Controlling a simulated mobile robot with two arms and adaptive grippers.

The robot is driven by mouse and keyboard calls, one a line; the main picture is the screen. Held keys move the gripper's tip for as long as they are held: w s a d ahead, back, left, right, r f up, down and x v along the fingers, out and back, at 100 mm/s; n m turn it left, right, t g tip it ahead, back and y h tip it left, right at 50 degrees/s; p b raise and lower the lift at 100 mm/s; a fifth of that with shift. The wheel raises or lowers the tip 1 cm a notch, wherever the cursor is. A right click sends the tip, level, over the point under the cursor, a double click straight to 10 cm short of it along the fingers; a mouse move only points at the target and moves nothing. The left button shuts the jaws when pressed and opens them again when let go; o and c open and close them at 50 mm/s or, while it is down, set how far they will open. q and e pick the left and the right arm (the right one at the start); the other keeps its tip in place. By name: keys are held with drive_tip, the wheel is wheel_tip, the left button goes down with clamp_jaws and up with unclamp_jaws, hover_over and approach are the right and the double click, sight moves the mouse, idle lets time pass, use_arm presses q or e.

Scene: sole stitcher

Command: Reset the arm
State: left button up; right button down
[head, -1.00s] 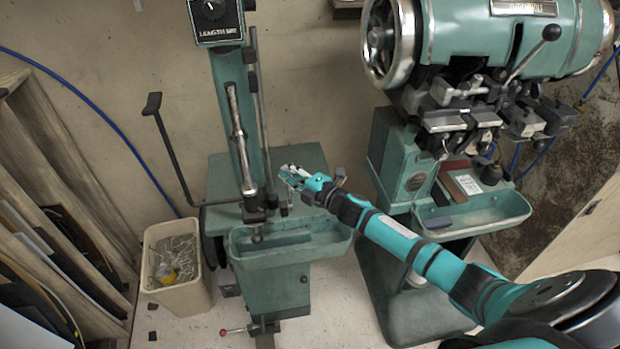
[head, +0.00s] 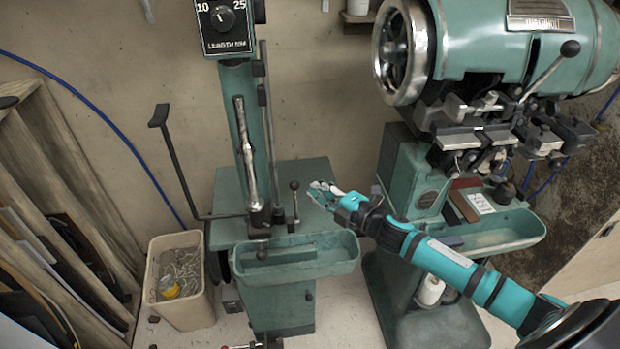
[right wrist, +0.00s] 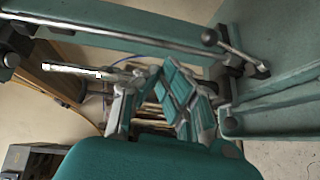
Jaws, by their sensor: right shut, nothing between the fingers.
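My right gripper (head: 322,194) is at the end of the teal arm that comes in from the right in the head view. It is shut and empty, in front of the green stitcher's base, just right of its column (head: 244,140). It appears apart from a small black-knobbed lever (head: 295,203) on the stitcher. In the right wrist view the teal finger pads (right wrist: 180,95) show near the middle, with green machine parts around them. My left gripper is not in view.
A green tray (head: 300,262) juts from the stitcher below my right gripper. A second green machine (head: 510,60) with a handwheel stands at the right, with its own tray (head: 490,236). A beige bin (head: 178,280) and wooden shelves (head: 60,180) are at the left.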

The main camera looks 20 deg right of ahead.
drive_tip(key=s+a+f+m+g+h, duration=0.2)
drive_tip(key=s+a+f+m+g, duration=0.3)
drive_tip(key=s, duration=0.6)
drive_tip(key=s+f+m+g+h, duration=0.2)
drive_tip(key=s+m+g, duration=0.1)
drive_tip(key=s+m, duration=0.65)
drive_tip(key=s+a+f+m+g+h, duration=0.25)
drive_tip(key=s+f+m+g, duration=0.2)
drive_tip(key=s, duration=0.75)
wheel_tip(320, 180, down, 26)
drive_tip(key=s+g+b, duration=0.1)
drive_tip(key=s+b, duration=0.1)
drive_tip(key=s+d+f+g+b, duration=0.1)
drive_tip(key=s+d+f, duration=0.1)
drive_tip(key=s+f, duration=1.4)
wheel_tip(320, 180, down, 2)
drive_tip(key=shift+s+d+f+y, duration=0.2)
drive_tip(key=shift+s+d+y, duration=0.05)
drive_tip(key=shift+s+y, duration=0.1)
